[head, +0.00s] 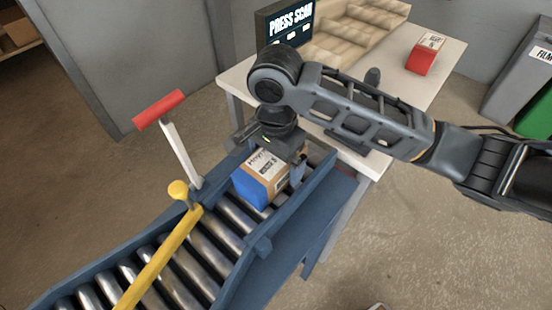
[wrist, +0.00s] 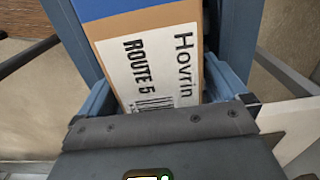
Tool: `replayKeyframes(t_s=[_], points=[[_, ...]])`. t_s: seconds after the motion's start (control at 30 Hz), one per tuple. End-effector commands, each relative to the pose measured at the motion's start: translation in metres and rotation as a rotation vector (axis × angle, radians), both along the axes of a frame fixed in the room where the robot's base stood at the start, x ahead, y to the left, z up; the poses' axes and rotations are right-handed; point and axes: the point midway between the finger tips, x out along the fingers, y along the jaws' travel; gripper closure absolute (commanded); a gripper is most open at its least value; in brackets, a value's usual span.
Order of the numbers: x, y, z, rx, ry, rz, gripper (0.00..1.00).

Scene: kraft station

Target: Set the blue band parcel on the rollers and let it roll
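The blue band parcel (head: 262,185) is a brown box with a blue end and a white label. It sits at the upper end of the roller conveyor (head: 200,247), between the blue side rails. In the wrist view the parcel (wrist: 150,60) shows its blue band at the top and a label reading "Hovrin" and "ROUTE 5". My gripper (head: 270,150) is just above and behind the parcel. Its fingers stand wide apart, with gaps to the parcel's sides in the wrist view, so it looks open. The parcel's underside is hidden.
A yellow bar (head: 160,258) crosses the rollers below the parcel. A lever with a red handle (head: 159,107) stands at the left rail. A white table (head: 440,72) behind holds a red parcel (head: 426,55), a "PRESS SCAN" screen (head: 285,25) and a beige stepped rack (head: 350,30).

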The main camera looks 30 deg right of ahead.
Motion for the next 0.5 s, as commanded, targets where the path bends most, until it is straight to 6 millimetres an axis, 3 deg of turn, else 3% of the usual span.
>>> replayKeyframes(t_s=[0.27,0.5], points=[[0.000,0.001,0.008,0.000,0.000,0.001,0.00],[0.000,0.001,0.048,0.000,-0.001,0.002,0.00]])
